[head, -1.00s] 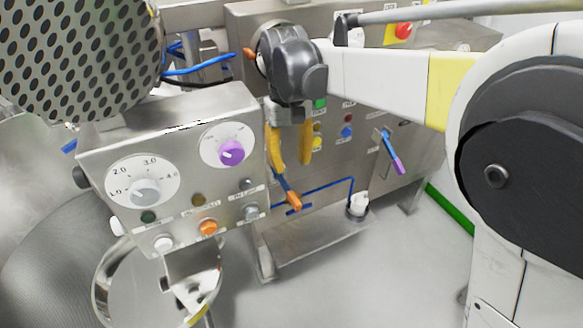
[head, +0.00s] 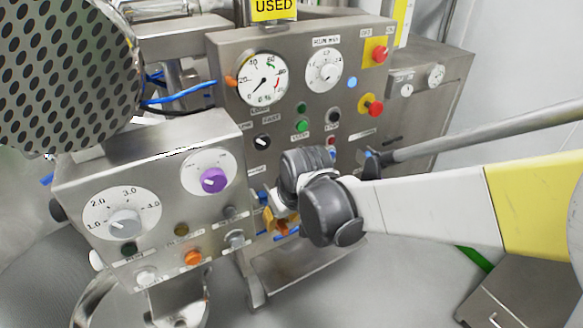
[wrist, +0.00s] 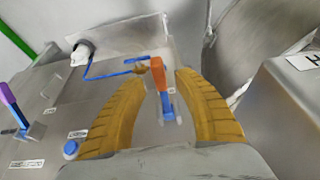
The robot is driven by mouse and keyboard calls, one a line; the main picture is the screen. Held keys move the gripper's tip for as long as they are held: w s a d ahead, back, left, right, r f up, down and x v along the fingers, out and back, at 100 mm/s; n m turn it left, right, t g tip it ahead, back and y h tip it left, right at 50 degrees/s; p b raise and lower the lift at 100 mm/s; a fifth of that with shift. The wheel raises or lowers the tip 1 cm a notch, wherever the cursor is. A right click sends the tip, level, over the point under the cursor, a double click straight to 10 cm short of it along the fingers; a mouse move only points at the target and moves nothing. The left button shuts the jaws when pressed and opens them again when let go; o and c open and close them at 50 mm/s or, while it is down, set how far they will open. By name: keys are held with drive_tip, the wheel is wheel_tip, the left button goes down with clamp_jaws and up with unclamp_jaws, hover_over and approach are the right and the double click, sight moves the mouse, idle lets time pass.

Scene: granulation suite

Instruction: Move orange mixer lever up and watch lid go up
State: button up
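The mixer lever is a blue lever with an orange handle (wrist: 157,75) in the wrist view. It sits on the steel control panel (head: 290,60). My gripper (wrist: 164,76) is open, with one yellow finger on each side of the orange handle. I see a gap between the handle and each finger. In the head view, my gripper (head: 277,224) is at the lower panel, and my wrist and fingers hide most of the lever. I cannot pick out the mixer lid in either view.
A purple-handled lever (wrist: 9,95) and a blue button (wrist: 70,149) are near the left finger in the wrist view. A steel box with a purple knob (head: 213,180) stands close left of my gripper. A perforated metal part (head: 65,70) fills the upper left.

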drive_tip(key=shift+x, duration=0.95)
clamp_jaws()
drive_tip(key=shift+r, duration=0.1)
